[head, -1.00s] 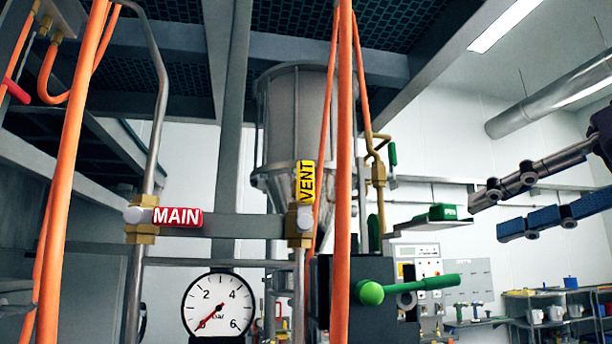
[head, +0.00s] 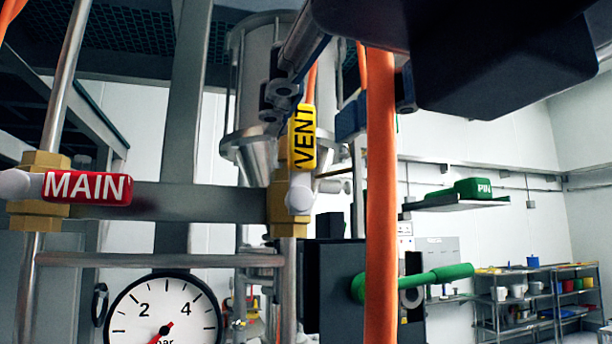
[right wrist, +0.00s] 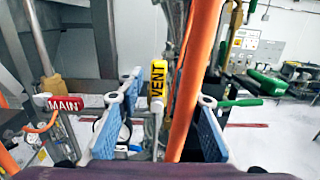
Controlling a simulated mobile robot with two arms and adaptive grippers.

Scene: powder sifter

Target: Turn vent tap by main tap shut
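The yellow vent tap handle (head: 302,138), lettered VENT, stands upright on its brass valve body (head: 280,208). It also shows in the right wrist view (right wrist: 158,78). The red main tap handle (head: 88,188), lettered MAIN, lies level, pointing right from its brass valve; it also shows in the right wrist view (right wrist: 64,104). My right gripper (head: 312,108) reaches in from the upper right, open. In the right wrist view its blue-padded fingers (right wrist: 165,98) stand apart, with the vent handle and an orange hose showing between them; contact is not clear. My left gripper is out of view.
The orange hose (head: 381,210) hangs right of the vent handle, close to my gripper. A pressure gauge (head: 165,310) sits below the taps, its needle low. A green-handled lever (head: 420,281) juts right. Shelves (head: 520,300) stand far right.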

